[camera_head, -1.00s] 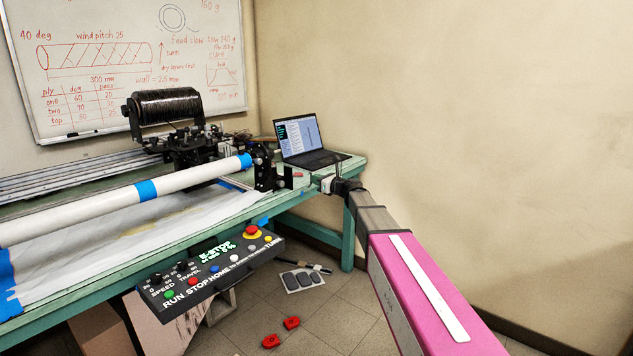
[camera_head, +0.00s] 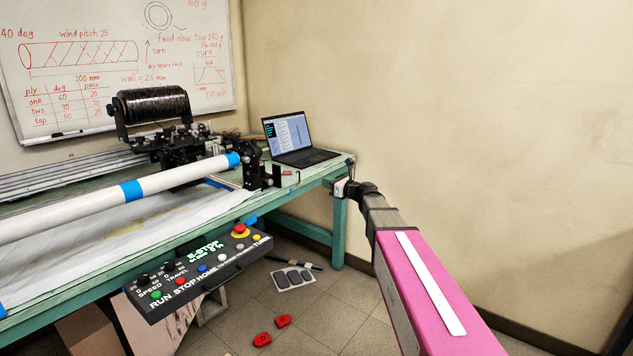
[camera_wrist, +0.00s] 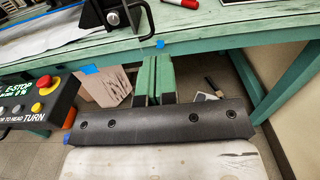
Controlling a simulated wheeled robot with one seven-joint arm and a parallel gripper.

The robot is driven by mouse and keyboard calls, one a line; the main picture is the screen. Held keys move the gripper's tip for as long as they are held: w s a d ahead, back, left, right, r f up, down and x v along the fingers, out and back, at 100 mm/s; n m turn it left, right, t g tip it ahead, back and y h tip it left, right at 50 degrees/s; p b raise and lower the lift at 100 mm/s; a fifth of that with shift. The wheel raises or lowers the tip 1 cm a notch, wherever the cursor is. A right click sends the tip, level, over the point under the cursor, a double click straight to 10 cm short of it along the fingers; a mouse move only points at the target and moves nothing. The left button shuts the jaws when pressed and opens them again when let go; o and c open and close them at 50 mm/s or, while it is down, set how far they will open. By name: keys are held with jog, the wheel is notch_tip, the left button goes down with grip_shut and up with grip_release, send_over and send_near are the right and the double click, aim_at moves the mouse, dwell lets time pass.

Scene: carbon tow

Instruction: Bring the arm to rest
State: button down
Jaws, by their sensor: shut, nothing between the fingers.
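My arm reaches in from the lower right of the head view, with its pink link in front. My gripper (camera_head: 342,187) is small at the far end, overlapping the right end of the green table (camera_head: 338,165). From this view I cannot tell its distance from the table. It is shut and appears empty. In the wrist view the dark gripper body (camera_wrist: 158,121) crosses the lower middle, facing the table's front edge.
On the table are a white mandrel (camera_head: 90,208) with blue tape, a black tow spool (camera_head: 150,104) and a laptop (camera_head: 297,140). A control panel (camera_head: 200,272) sticks out in front. Red pieces (camera_head: 272,330) lie on the floor. The space right of my arm shows only bare wall.

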jog(key=s+d+f+n+g+h, duration=0.2)
jog(key=s+f+n+g+h, duration=0.1)
jog(key=s+f+n, duration=0.5)
jog(key=s+d+f+n+g+h, duration=0.25)
jog(key=s+f+n+g, duration=0.2)
jog(key=s+f, duration=0.5)
jog(key=s+d+f+n+g+h, duration=0.1)
jog(key=s+d+f+n+h, duration=0.3)
jog(key=s, duration=0.4)
jog(key=s+d+f+n+g+h, duration=0.2)
jog(key=s+d+f+n+h, duration=0.2)
jog(key=s+n, duration=0.4)
notch_tip(320, 180, down, 3)
jog(key=shift+d+r+n+h, duration=0.15)
jog(key=shift+d+n+h, duration=0.2)
jog(key=shift+d+n, duration=0.35)
